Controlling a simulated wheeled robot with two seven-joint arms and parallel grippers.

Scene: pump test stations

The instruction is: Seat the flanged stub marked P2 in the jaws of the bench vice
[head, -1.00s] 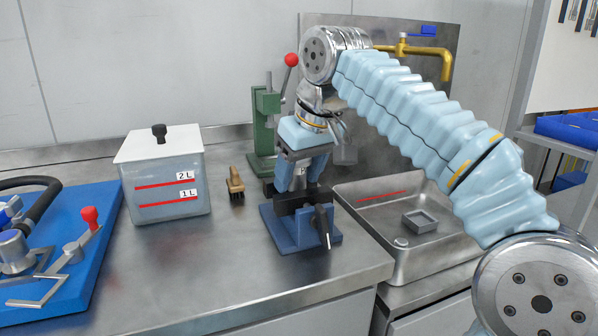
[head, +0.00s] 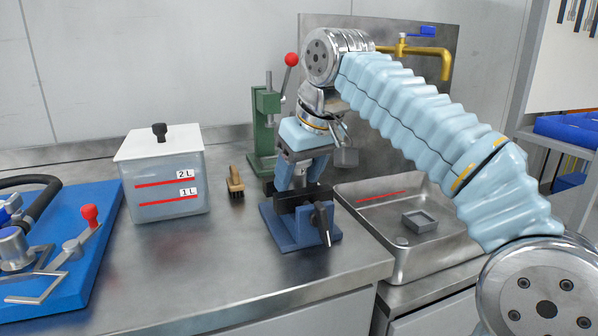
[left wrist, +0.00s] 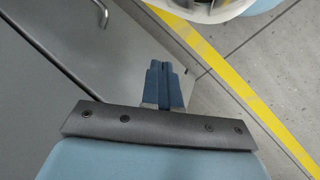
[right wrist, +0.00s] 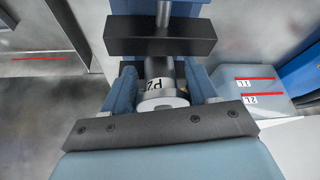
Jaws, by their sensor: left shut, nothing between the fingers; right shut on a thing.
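The flanged stub (right wrist: 163,87) is a grey cylinder with a pale end and a white label that reads P2 upside down in the right wrist view. My right gripper (right wrist: 163,92) is shut on it, one blue finger on each side. In the head view this gripper (head: 302,172) points down over the blue bench vice (head: 288,232) with its dark jaws (head: 318,192). A dark jaw bar also shows close to the stub in the right wrist view. I cannot tell how deep the stub sits between the jaws. My left gripper (left wrist: 164,88) is shut and empty, seen only in its wrist view.
A green press (head: 265,125) with a red knob stands behind the vice. A brush (head: 235,182) and a lidded tank (head: 165,180) are to the left. A metal sink tray (head: 420,262) is right of the vice. The bench front left of the vice is clear.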

